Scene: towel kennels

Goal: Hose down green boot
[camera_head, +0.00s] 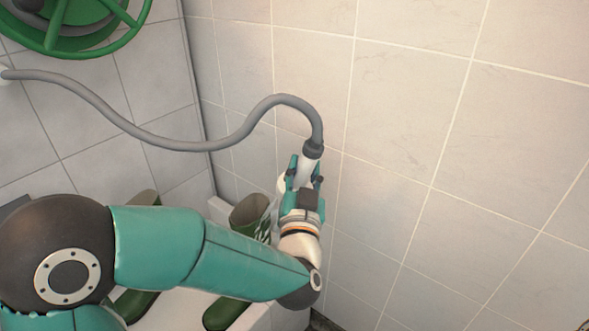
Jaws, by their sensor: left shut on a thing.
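My left gripper (304,182) is shut on the white spray nozzle (308,163) of the hose. The grey hose (190,145) runs from a fitting at the left edge, sags, arches up and drops into a dark collar at the nozzle's top. A green boot (247,213) with an open brown top and white marks stands just left of the gripper, partly hidden by my gripper and arm. My right gripper is not in view.
A green hose reel (62,45) is on the tiled wall at the upper left. More green boot-like pieces (226,312) show around my left arm, on or in a white basin (178,309). Bare tiled wall (450,160) fills the right side, close to the gripper.

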